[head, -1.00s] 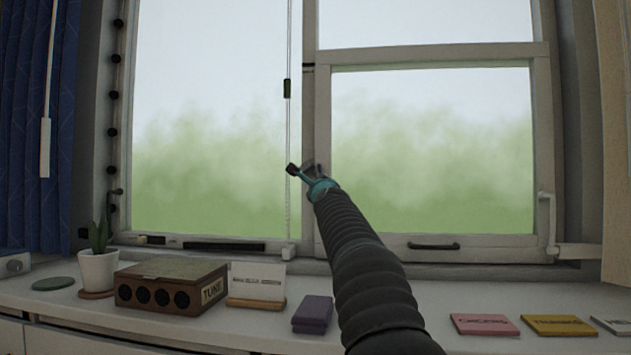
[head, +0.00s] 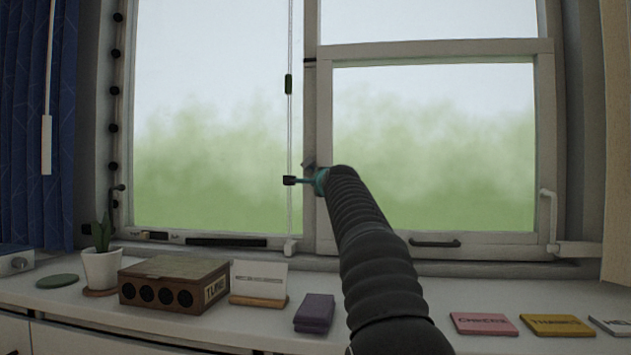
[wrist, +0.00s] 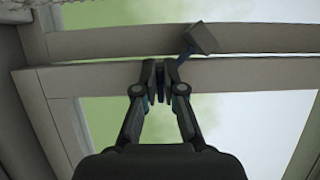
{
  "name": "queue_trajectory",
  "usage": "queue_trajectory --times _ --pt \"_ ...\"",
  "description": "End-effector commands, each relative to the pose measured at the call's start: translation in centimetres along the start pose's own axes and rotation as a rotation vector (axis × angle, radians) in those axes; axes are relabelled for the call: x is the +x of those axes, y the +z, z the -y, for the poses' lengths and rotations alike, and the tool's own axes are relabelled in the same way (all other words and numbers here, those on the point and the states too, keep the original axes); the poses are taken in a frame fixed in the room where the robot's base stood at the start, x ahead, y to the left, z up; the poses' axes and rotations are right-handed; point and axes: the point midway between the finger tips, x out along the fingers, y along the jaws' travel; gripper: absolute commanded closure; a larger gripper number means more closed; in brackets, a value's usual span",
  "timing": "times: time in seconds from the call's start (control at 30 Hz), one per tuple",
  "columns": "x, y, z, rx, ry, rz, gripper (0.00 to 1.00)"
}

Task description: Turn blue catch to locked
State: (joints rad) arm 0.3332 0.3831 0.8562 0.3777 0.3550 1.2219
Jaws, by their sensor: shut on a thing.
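The blue catch shows in the wrist view as a thin blue bar (wrist: 186,53) ending in a grey block (wrist: 202,38). The bar leans up and right from near my fingertips. My gripper (wrist: 160,82) is shut on the blue catch, with a blue strip between its dark finger pads. In the head view, my arm hides the fingers and most of the catch. A small grey piece, seemingly the block (head: 309,165), shows on the window's centre post, just above left of my wrist. Any locked marking cannot be made out.
The window's centre post (head: 310,120) and right sash (head: 440,52) are beside my arm. A blind cord (head: 289,130) hangs just left. Below, the sill holds a plant (head: 102,266), a wooden box (head: 172,283), a purple block (head: 314,313) and several labelled cards.

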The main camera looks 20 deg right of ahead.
Motion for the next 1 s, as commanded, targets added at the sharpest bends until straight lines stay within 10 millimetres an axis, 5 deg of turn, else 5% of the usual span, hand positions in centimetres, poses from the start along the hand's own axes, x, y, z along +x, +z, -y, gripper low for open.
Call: queue_trajectory --times 0.53,0.57,0.67,1.0 --pt "0.1 -0.7 -0.1 -0.025 0.007 -0.011 1.0" --pt "0.1 -0.7 -0.1 -0.025 0.006 -0.011 0.84" --pt "0.1 -0.7 -0.1 -0.024 0.007 -0.01 0.59" --pt "0.0 0.5 0.1 -0.022 0.006 0.005 0.57"
